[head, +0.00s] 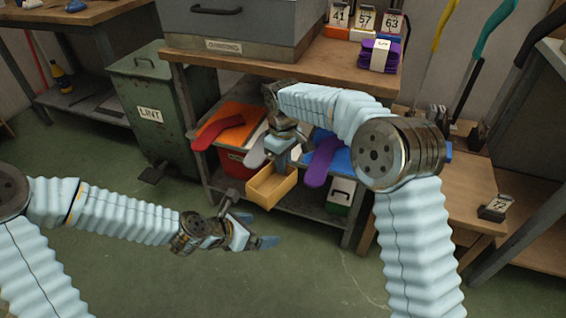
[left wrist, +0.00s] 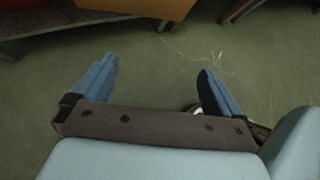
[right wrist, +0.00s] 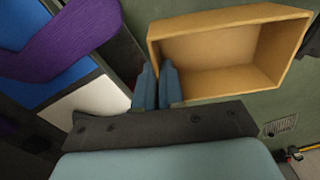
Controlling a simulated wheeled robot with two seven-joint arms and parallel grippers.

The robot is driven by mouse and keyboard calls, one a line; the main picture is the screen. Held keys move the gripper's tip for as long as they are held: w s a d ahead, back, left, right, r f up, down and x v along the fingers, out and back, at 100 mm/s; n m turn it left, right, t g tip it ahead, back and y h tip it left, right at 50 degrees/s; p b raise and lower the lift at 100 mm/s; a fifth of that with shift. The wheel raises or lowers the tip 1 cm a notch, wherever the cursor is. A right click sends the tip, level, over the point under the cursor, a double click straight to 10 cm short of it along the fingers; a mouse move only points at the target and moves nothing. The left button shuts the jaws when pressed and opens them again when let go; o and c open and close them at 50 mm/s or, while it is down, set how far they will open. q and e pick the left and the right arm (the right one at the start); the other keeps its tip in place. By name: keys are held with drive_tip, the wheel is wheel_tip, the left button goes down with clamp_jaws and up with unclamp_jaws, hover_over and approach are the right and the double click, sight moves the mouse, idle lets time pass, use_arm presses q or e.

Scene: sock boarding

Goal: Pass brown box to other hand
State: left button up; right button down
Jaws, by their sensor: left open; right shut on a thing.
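The brown box (head: 271,188) is an open-topped tan box in the middle of the head view. My right gripper (head: 279,163) is shut on one of its walls and holds it in front of the bench's lower shelf. In the right wrist view the box (right wrist: 233,52) looks empty, with its wall between the two blue fingers (right wrist: 157,88). My left gripper (head: 256,230) is open and empty, below and left of the box, over the floor. The left wrist view shows its blue fingers (left wrist: 158,85) spread apart, with part of the box (left wrist: 150,8) at the top edge.
Red (head: 221,129) and purple (head: 322,162) sock-shaped boards lie on coloured bins on the shelf behind the box. A green LINT bin (head: 150,113) stands to the left. A low wooden table (head: 460,190) stands to the right. The floor in front is clear.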

use_arm(q)
drive_tip(key=s+a+f+m+g+y, duration=0.2)
drive_tip(key=s+f+m, duration=0.4)
drive_tip(key=f+m, duration=0.3)
drive_tip(key=s+a+f+m+g+y, duration=0.2)
drive_tip(key=s+f+m, duration=0.5)
drive_tip(key=m, duration=0.9)
wheel_tip(320, 180, down, 2)
drive_tip(key=shift+a+f+g, duration=0.2)
drive_tip(key=shift+a+g, duration=0.3)
drive_tip(key=shift+a, duration=0.4)
